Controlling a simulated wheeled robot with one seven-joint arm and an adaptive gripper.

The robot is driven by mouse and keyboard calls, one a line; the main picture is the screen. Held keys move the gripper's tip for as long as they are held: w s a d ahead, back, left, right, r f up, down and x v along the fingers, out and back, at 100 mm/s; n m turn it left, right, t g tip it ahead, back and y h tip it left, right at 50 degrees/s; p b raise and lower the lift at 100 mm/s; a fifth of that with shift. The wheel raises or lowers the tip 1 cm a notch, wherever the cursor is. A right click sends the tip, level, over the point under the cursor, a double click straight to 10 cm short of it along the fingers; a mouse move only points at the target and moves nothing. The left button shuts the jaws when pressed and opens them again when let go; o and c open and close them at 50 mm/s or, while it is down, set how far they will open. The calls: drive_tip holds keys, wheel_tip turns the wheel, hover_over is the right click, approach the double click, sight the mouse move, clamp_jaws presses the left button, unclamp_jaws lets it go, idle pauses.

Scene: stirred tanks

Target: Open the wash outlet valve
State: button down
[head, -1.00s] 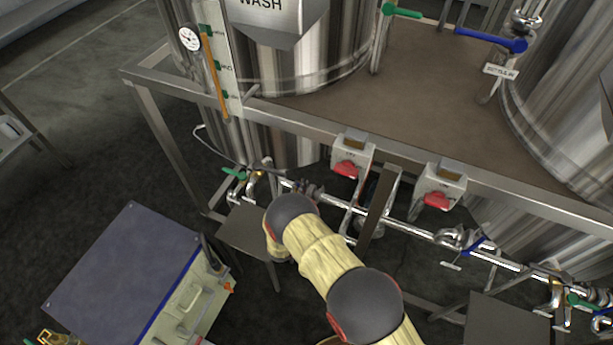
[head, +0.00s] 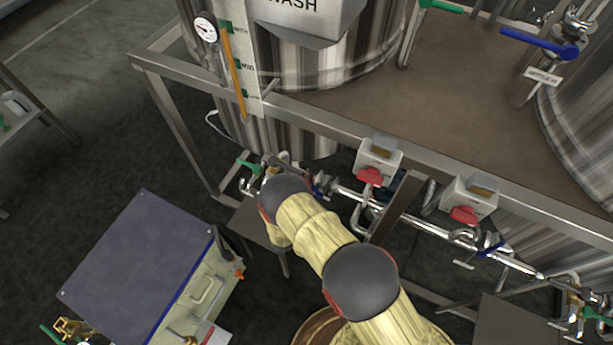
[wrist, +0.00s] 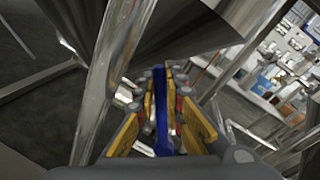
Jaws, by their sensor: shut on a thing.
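The wash tank (head: 330,75), a tall steel vessel with a WASH sign (head: 305,15), stands at the top of the head view. Its lower part passes below the frame deck to the pipe run. In the wrist view a blue valve handle (wrist: 161,125) lies between the yellow-sided fingers of my gripper (wrist: 161,92), which is shut on it. A small blue part (head: 320,183) shows beside my arm at the pipe in the head view. My arm hides the gripper there, and the valve body is hidden too.
A green-handled valve (head: 250,166) sits just left of my arm. Red switches (head: 369,176) on grey boxes and another blue handle (head: 490,247) lie right along the pipe. A blue-topped cabinet (head: 140,270) stands at lower left. Steel frame legs (head: 185,135) stand nearby.

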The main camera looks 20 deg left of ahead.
drive_tip(key=c, duration=1.9)
unclamp_jaws()
drive_tip(key=s, duration=0.8)
drive_tip(key=s+d+r, duration=0.1)
drive_tip(key=s, duration=0.3)
drive_tip(key=shift+r, duration=0.1)
drive_tip(key=shift+c, duration=0.3)
